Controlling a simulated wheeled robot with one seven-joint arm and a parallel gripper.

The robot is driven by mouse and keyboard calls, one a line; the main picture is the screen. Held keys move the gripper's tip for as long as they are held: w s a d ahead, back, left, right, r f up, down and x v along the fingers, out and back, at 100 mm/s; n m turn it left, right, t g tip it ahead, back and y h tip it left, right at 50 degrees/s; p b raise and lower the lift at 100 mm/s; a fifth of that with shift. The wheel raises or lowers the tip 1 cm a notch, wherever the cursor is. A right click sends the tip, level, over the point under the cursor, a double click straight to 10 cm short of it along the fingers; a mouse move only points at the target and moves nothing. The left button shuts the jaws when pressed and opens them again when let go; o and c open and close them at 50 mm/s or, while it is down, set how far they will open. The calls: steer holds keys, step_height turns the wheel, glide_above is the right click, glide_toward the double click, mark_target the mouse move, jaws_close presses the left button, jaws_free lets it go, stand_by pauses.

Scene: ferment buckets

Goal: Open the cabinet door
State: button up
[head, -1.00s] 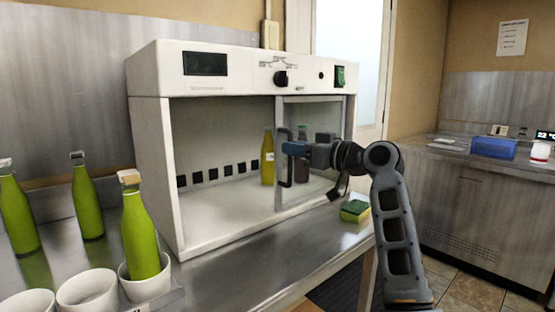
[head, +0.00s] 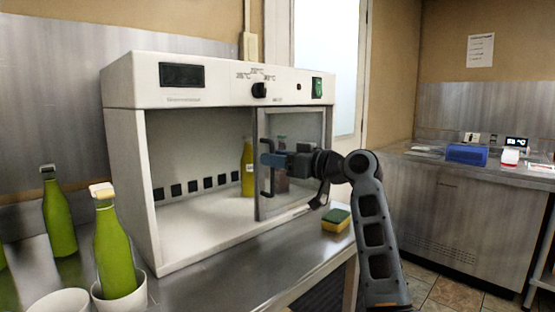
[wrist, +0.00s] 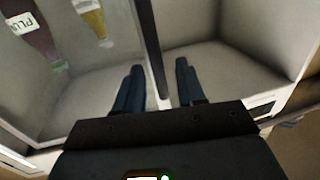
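The white cabinet (head: 128,190) stands on the steel counter, its front left part open. Its glass-paned, grey-framed cabinet door (head: 297,152) covers the right part, with a dark upright handle (head: 265,180) at its left edge. My gripper (head: 272,160) is at this handle. In the wrist view, the blue fingers of my gripper (wrist: 158,85) stand apart, with the dark handle bar (wrist: 148,40) passing between them. Light gaps show beside the bar, so the fingers look open around it. The handle's lower part is hidden behind my gripper in the wrist view.
A yellow-green bottle (head: 247,168) and a dark bottle behind the glass stand inside the cabinet. A sponge (head: 336,220) lies on the counter right of the cabinet. Green bottles (head: 117,250) and white cups (head: 60,302) stand at front left. Floor shows at right.

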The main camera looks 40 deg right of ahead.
steer(key=s+d, duration=0.1)
steer(key=s, duration=0.6)
steer(key=shift+s+d, duration=0.25)
steer(key=shift+s, duration=0.05)
stand_by(0.3)
